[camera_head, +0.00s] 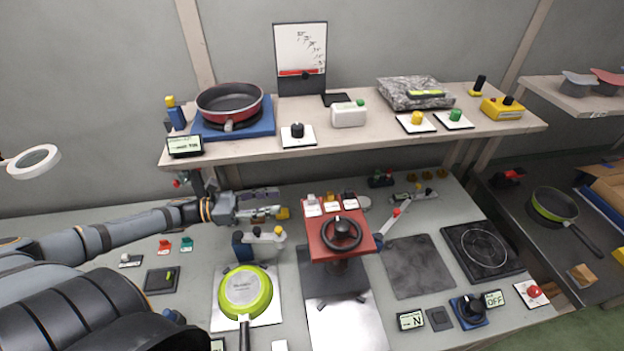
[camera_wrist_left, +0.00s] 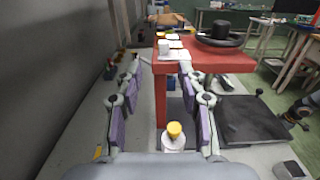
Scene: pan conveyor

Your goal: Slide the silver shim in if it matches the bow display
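My left gripper (camera_head: 262,204) reaches in from the left over the back of the grey bench, left of the red wheel stand (camera_head: 324,242). Its two purple-padded fingers stand apart in the left wrist view (camera_wrist_left: 160,125). A white piece with a yellow top (camera_wrist_left: 174,138) shows between them there; I cannot tell whether it touches a finger. A bright silver plate (camera_head: 345,326) lies flat at the front of the bench; I cannot tell whether it is the shim. No display clearly reads as the bow display; one small display (camera_head: 411,320) shows "N". My right gripper is not seen.
A green pan (camera_head: 246,292) sits on a white plate front left of the wheel stand. A red pan (camera_head: 230,101) stands on the raised shelf. The dark pad (camera_head: 418,266) is clear.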

